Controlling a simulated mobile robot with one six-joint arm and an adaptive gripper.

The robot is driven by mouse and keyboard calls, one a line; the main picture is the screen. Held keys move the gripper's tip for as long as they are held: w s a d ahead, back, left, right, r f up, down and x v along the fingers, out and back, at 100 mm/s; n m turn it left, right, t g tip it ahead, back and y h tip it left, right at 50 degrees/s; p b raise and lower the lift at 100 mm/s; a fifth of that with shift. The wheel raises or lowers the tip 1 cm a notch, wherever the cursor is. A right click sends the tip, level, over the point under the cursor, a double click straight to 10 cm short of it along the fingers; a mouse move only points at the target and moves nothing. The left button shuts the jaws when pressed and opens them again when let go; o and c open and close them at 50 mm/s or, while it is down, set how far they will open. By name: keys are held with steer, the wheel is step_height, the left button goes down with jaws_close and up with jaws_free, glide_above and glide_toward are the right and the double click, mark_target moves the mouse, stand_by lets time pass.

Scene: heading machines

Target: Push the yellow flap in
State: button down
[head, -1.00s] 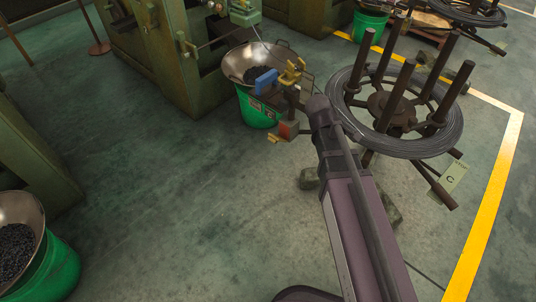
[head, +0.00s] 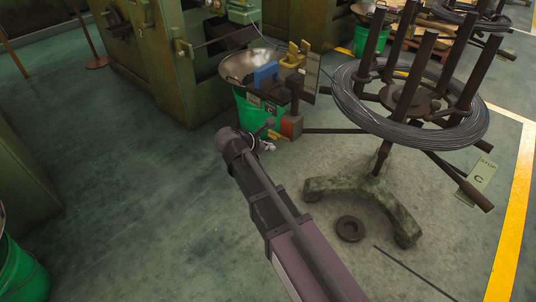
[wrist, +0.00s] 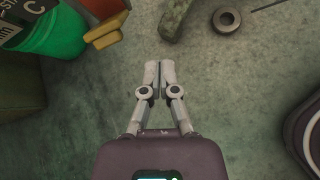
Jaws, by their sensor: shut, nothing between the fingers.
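In the head view, a yellow part (head: 293,55) stands beside a blue block (head: 265,73) at the bowl's right edge. A red block (head: 291,125) sits lower, beside the green bucket. In the wrist view, yellow pieces (wrist: 105,31) are at the upper left, beside the green bucket. I cannot tell which yellow piece is the flap. My gripper (wrist: 159,75) is shut and empty over bare floor, right of and below those pieces in the wrist view. In the head view, my gripper (head: 268,147) is small and partly hidden by my wrist, below the red block.
A metal bowl (head: 240,63) rests on the green bucket (head: 248,108) by a green machine (head: 170,60). A wire coil reel (head: 410,105) stands to the right on a heavy foot (head: 365,190). A dark ring (head: 350,229) and a rod lie on the floor.

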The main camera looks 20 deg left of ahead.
mark_target(278, 137)
steer(key=s+a+f+n+t+b, duration=0.2)
steer(key=a+f+n+b, duration=0.2)
steer(key=a, duration=0.4)
steer(key=shift+s+y+b, duration=0.25)
steer(key=shift+y+b, duration=0.05)
steer(key=shift+y, duration=0.1)
steer(key=shift+w+f, duration=0.1)
steer(key=shift+f, duration=0.1)
steer(key=w+d+f+b, duration=0.2)
steer(key=w+d, duration=0.2)
steer(key=w, duration=0.6)
steer(key=shift+w+d, duration=0.2)
steer(key=shift+a, duration=0.1)
stand_by(0.5)
